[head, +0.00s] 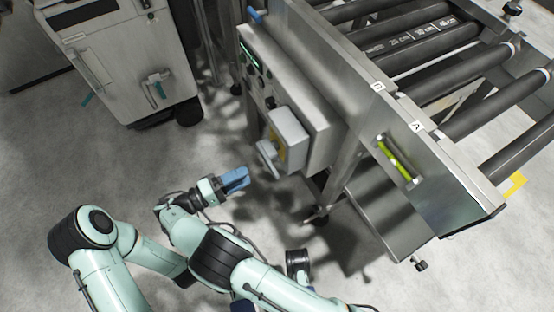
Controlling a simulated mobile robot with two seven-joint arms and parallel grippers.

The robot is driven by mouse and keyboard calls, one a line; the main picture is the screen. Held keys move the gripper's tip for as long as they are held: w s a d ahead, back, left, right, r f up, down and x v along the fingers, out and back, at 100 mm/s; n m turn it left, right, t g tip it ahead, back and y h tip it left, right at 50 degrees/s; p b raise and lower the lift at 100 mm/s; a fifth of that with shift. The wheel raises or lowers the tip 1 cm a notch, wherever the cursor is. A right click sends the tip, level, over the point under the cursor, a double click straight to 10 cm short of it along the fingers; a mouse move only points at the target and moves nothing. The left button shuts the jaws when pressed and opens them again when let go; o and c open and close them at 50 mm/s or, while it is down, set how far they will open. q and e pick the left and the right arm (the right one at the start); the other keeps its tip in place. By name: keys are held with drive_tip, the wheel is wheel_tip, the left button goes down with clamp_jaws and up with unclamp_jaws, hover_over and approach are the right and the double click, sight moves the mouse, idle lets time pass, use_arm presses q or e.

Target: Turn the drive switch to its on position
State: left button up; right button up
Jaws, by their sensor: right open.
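A grey control cabinet (318,115) hangs on the side of the roller conveyor. On its front sits a light grey switch box (289,136) with a yellow plate and a pale handle (267,156), which looks like the drive switch. The handle slants in the picture; its marked position is too small to read. My right gripper (236,180) has blue fingers and is open and empty. It is below and left of the handle, apart from it. My left gripper is not in view.
The roller conveyor (430,75) fills the upper right, with a yellow-green level strip (395,158) on its side rail. A grey wheeled cabinet (120,60) stands at upper left. Small knobs and a green display (251,53) sit higher on the control cabinet. Floor around my gripper is clear.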

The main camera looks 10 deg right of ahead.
sight(268, 165)
drive_tip(key=x, duration=1.1)
drive_tip(key=shift+d+f, duration=0.1)
drive_tip(key=shift+d, duration=0.05)
clamp_jaws()
